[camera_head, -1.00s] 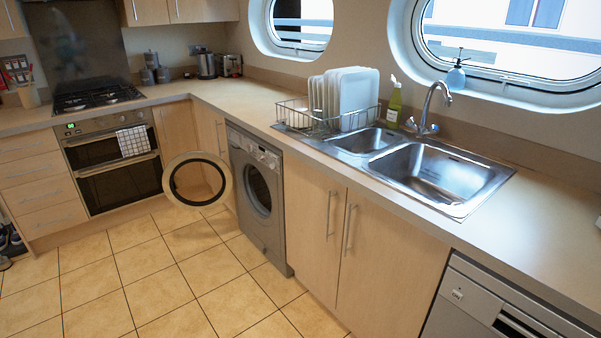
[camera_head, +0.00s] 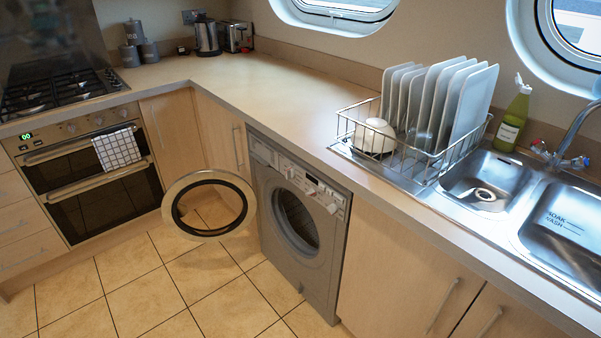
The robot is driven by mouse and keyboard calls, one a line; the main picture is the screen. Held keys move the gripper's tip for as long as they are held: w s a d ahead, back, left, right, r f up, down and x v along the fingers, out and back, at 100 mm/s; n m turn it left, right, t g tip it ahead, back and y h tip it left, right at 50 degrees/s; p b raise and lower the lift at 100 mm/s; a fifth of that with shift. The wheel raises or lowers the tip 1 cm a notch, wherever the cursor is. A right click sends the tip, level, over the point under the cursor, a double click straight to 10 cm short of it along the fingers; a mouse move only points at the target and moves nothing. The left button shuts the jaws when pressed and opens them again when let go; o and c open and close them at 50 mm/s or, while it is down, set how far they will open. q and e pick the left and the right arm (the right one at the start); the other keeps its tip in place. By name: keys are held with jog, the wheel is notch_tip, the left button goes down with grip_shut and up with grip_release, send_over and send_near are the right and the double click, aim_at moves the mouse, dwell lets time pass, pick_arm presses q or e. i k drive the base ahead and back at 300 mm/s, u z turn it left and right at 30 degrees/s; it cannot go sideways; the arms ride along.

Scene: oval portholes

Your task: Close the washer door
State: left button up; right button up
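A grey front-loading washer (camera_head: 318,262) stands under the counter, right of the corner cabinets. Its round door (camera_head: 243,222), a pale ring with a dark inner rim, is wide open and swung out to the left of the washer. The round drum opening (camera_head: 296,222) is uncovered, with a dark inside. Neither of my grippers is in view, and nothing touches the door.
Tiled floor (camera_head: 170,290) is clear in front of the washer and oven (camera_head: 90,180). The wooden counter (camera_head: 262,85) runs above the washer. A dish rack (camera_head: 425,150) with plates and the sink (camera_head: 560,220) are at the right.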

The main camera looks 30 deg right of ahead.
aim_at(172, 209)
jog(key=i, duration=1.65)
jog(key=z, duration=1.55)
